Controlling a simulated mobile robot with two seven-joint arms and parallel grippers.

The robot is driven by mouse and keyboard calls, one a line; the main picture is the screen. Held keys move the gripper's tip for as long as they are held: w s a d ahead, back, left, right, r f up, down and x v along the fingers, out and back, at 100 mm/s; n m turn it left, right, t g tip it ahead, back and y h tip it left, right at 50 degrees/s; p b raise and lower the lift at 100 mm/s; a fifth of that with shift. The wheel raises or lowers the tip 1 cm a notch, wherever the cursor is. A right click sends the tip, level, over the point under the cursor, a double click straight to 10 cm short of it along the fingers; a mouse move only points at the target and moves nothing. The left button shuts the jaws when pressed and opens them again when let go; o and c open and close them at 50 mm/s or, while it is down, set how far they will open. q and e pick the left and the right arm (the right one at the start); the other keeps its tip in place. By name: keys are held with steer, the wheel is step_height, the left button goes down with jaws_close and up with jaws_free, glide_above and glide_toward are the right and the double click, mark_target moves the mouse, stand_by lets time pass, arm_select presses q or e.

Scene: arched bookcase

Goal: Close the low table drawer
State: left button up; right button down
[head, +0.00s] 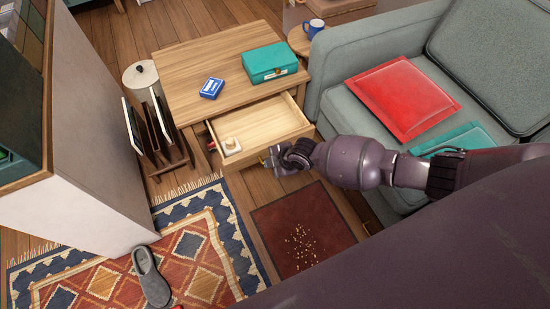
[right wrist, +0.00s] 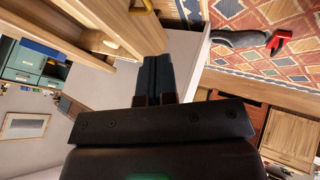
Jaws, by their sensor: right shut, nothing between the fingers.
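The low wooden table (head: 190,65) stands left of the sofa in the head view. Its drawer (head: 262,128) is pulled out toward me, with a small pale object (head: 231,144) inside at the left front. My right gripper (head: 266,160) is shut and empty, just in front of the drawer's front panel; I cannot tell if it touches. My left gripper is not in view.
A teal box (head: 270,63) and a blue card box (head: 212,88) lie on the tabletop. A grey sofa (head: 345,110) with a red cushion (head: 403,98) stands to the right. A rack (head: 160,140) stands left. A dark red mat (head: 300,228) and a slipper (head: 151,277) lie in front.

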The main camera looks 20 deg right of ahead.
mark_target(253, 157)
steer(key=w+f, duration=0.1)
steer(key=w+a+f+b, duration=0.1)
steer(key=w, duration=0.1)
steer(key=w+f+b, duration=0.1)
steer(key=shift+w+a, duration=0.2)
steer(key=shift+a, duration=0.05)
steer(key=shift+w, duration=0.5)
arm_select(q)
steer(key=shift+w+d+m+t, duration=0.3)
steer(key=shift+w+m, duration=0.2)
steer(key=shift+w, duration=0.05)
arm_select(e)
steer(key=shift+w+r, duration=0.1)
steer(key=shift+r, duration=0.05)
steer(key=shift+w, duration=0.1)
